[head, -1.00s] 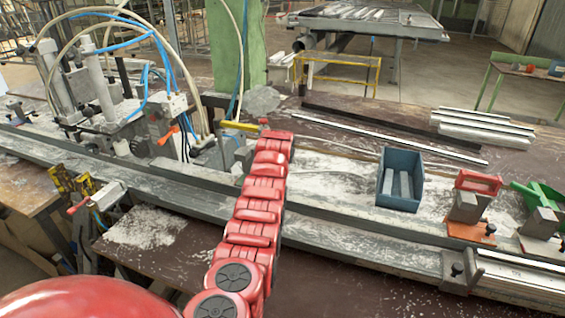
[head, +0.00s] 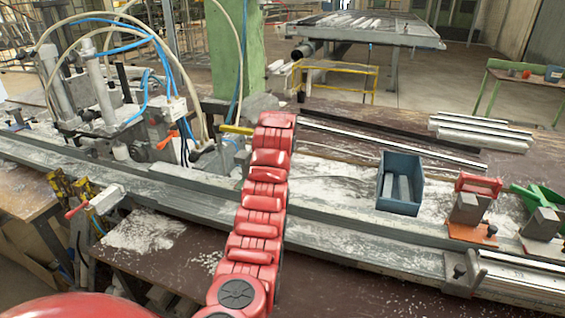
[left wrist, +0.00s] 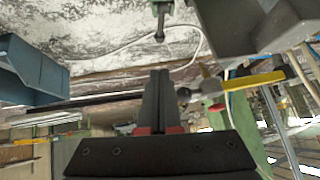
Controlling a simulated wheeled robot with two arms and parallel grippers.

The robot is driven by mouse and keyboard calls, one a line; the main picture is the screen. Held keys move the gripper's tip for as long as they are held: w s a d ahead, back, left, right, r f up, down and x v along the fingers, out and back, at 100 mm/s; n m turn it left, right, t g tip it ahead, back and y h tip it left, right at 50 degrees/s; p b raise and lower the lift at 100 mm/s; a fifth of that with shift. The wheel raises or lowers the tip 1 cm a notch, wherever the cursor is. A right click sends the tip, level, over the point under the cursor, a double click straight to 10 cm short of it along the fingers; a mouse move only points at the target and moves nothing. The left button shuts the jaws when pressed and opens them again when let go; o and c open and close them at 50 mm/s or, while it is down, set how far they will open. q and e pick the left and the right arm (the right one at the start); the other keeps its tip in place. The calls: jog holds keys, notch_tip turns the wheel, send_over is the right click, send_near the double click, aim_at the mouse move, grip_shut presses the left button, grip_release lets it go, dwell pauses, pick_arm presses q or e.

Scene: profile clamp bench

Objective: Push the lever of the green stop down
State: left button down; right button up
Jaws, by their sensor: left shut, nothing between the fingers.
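The green stop (head: 541,200) is at the right edge of the head view, partly cut off by the frame. Its green lever shows beside a dark grey block (head: 541,224); the lever's exact angle is hard to tell. My left gripper (left wrist: 158,78) shows in the left wrist view, with its dark fingers together and empty. In the head view my red left arm hides it, well to the left of the green stop. I cannot make out the green stop's lever in the left wrist view. My right gripper is in neither view.
An orange stop with a red lever (head: 478,186) stands left of the green one. A blue bin (head: 400,205) lies between it and my arm and also shows in the left wrist view (left wrist: 30,75). A yellow-handled tool (head: 236,130) lies near my arm.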

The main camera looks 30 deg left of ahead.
pick_arm(q)
jog(key=v, duration=0.5)
jog(key=shift+w+a+r+b, duration=0.15)
jog(key=shift+w+r+b, duration=0.15)
jog(key=shift+w+b, duration=0.1)
jog(key=shift+s+r, duration=0.1)
